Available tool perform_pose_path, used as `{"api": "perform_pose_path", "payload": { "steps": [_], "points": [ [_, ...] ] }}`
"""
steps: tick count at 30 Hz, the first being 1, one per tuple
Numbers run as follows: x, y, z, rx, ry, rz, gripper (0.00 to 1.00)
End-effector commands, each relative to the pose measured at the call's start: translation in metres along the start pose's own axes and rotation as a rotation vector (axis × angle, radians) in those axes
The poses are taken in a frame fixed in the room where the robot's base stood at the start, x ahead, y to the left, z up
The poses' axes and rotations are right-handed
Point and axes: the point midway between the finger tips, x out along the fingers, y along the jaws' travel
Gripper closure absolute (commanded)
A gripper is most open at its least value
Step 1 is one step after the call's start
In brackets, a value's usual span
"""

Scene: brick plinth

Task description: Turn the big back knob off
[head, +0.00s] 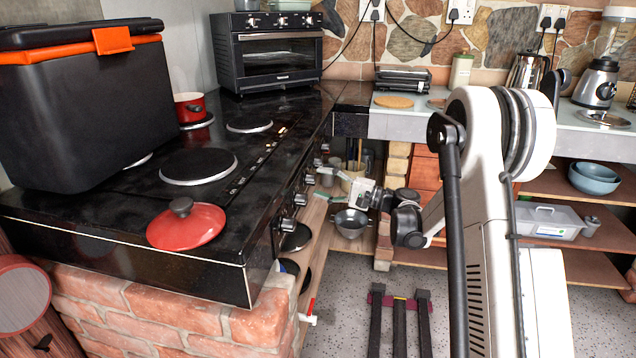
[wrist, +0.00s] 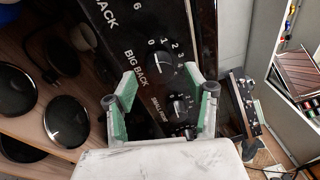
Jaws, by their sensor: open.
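In the wrist view the big back knob (wrist: 161,66) is a black dial on the stove's black control panel, with "BIG BACK" printed beside it and numbers around it. Its exact setting is too small to tell. A second knob (wrist: 181,107) with smaller lettering sits just below it, between my fingers. My gripper (wrist: 162,78) is open, its green-padded fingers on either side of the big back knob's lower part, with no clear contact. In the head view my gripper (head: 316,183) is beside the row of knobs on the stove's right side; which knob is big back is unclear there.
The black stove top (head: 120,190) carries a cooler box (head: 90,120), a red lid (head: 187,226) and a red pot (head: 189,107). The speckled floor in front is mostly clear.

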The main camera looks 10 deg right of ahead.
Motion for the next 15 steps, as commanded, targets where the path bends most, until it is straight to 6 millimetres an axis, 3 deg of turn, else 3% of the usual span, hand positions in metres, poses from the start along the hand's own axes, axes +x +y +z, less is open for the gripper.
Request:
{"api": "perform_pose_path", "payload": {
  "steps": [9, 15],
  "points": [
    [-0.064, 0.000, -0.001, -0.001, 0.003, 0.000, 0.51],
    [-0.092, 0.000, 0.000, -0.001, 0.002, 0.000, 0.51]
  ]
}}
